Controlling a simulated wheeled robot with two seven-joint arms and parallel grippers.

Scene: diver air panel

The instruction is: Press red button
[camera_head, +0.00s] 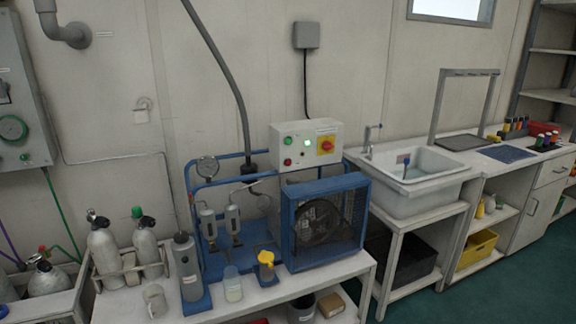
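A small red button (287,162) sits at the lower left of the front of a pale control box (306,156). A green button (288,140) is just above it, and a bright green lit spot (306,142) is to the right of that one. A yellow plate with a red knob (326,146) is on the right of the same box. The box stands above a blue-framed compressor (325,224) on a white bench. Nothing covers the red button. Neither of my grippers is in view.
Gas cylinders (103,250) stand in a rack at the left. A grey bottle (187,268), a clear cup (232,285) and a yellow-topped cup (266,266) line the bench front. A sink (412,180) is at the right. Green floor (500,285) is open at the lower right.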

